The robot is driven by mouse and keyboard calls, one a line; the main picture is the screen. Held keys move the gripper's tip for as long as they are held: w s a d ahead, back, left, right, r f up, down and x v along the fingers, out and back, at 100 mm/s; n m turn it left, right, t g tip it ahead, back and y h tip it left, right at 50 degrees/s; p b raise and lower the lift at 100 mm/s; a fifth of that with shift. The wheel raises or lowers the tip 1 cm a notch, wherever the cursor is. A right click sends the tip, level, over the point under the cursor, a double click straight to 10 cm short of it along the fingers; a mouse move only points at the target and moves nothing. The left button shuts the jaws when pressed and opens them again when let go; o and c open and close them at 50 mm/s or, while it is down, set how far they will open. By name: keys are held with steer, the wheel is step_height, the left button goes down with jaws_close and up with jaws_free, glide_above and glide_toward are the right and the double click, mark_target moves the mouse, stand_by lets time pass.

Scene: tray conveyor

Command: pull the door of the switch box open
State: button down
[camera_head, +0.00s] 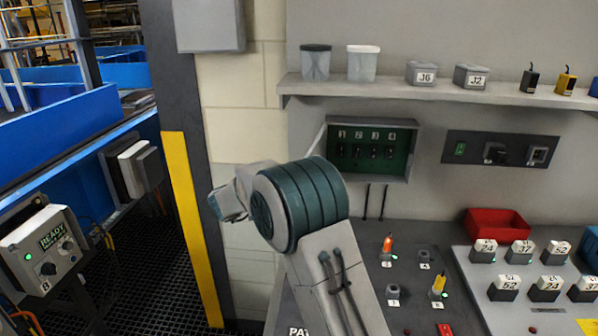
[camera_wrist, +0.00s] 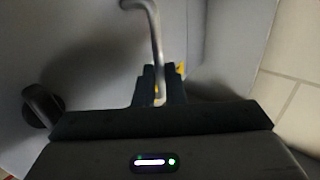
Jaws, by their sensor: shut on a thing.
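The switch box (camera_head: 415,140) is on the wall below the shelf in the head view. Its green inside, with numbered switches 1 to 4, is in plain sight. Its door (camera_head: 317,138) stands swung out at the left side, seen nearly edge-on as a thin pale strip, its lower part hidden by my arm. In the wrist view, the grey door face (camera_wrist: 85,60) has a bent metal handle (camera_wrist: 153,30) and a round black knob (camera_wrist: 42,105). My gripper (camera_wrist: 160,78) is shut on the handle. In the head view my arm hides the jaws.
A shelf (camera_head: 440,93) with tubs and labelled boxes runs above the switch box. A dark switch panel (camera_head: 500,148) is at its right. A red bin (camera_head: 495,222) and several numbered blocks are on the bench below. A yellow-marked post (camera_head: 190,225) stands left of my arm.

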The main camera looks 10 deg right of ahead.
steer(key=shift+w+a+r, duration=0.25)
steer(key=shift+w+a, duration=0.15)
steer(key=c, duration=1.7)
jaws_free()
steer(key=shift+c, duration=0.2)
steer(key=shift+o, duration=1.1)
steer(key=shift+w+f, duration=0.35)
steer(key=shift+w, duration=0.15)
steer(key=b+v, duration=0.3)
steer(key=v, duration=1.1)
steer(key=shift+s+d, duration=0.15)
steer(key=shift+s, duration=0.05)
